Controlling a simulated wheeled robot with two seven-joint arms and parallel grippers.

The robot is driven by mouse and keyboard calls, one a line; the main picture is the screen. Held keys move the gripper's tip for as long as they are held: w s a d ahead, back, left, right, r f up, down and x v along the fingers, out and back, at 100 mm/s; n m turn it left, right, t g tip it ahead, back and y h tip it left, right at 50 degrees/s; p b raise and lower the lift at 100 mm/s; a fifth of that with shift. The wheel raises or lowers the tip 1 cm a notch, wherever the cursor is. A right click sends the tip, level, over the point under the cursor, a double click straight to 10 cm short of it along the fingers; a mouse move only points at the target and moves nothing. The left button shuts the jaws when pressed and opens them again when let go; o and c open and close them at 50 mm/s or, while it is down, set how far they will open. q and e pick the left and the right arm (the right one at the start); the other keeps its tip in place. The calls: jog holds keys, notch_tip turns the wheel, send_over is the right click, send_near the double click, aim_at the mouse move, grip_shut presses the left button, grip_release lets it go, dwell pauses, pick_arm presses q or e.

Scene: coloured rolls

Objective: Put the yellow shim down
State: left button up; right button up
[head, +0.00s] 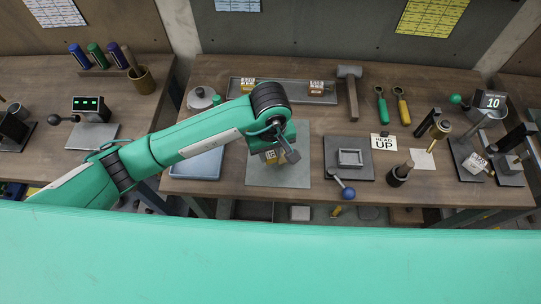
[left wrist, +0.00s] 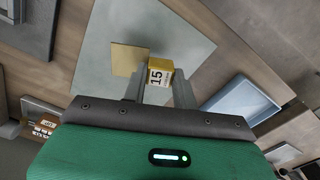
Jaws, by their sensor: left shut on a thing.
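The yellow shim (left wrist: 161,72) is a small yellow block with a white label reading 15. In the left wrist view it sits between the fingertips of my left gripper (left wrist: 160,88), which is shut on it. In the head view my left gripper (head: 289,150) is over the grey mat (head: 258,179) at the table's front, and the shim (head: 269,157) shows partly behind it. A flat pale-yellow square (left wrist: 128,58) lies on the mat right beside the shim. I cannot tell whether the shim touches the mat. My right gripper is not in view.
A blue tray (head: 196,164) lies left of the mat, and a dark plate with a square frame (head: 349,158) and a blue-knobbed lever stands right of it. Behind, a long tray (head: 280,97) holds similar blocks. A hammer (head: 350,90) lies beside it.

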aim_at(271, 155)
pick_arm(q)
notch_tip(271, 155, down, 3)
jog(key=shift+f+p, duration=0.1)
jog(key=shift+p, duration=0.3)
jog(key=shift+f, duration=0.35)
jog(key=o, duration=1)
jog(key=shift+c, duration=0.2)
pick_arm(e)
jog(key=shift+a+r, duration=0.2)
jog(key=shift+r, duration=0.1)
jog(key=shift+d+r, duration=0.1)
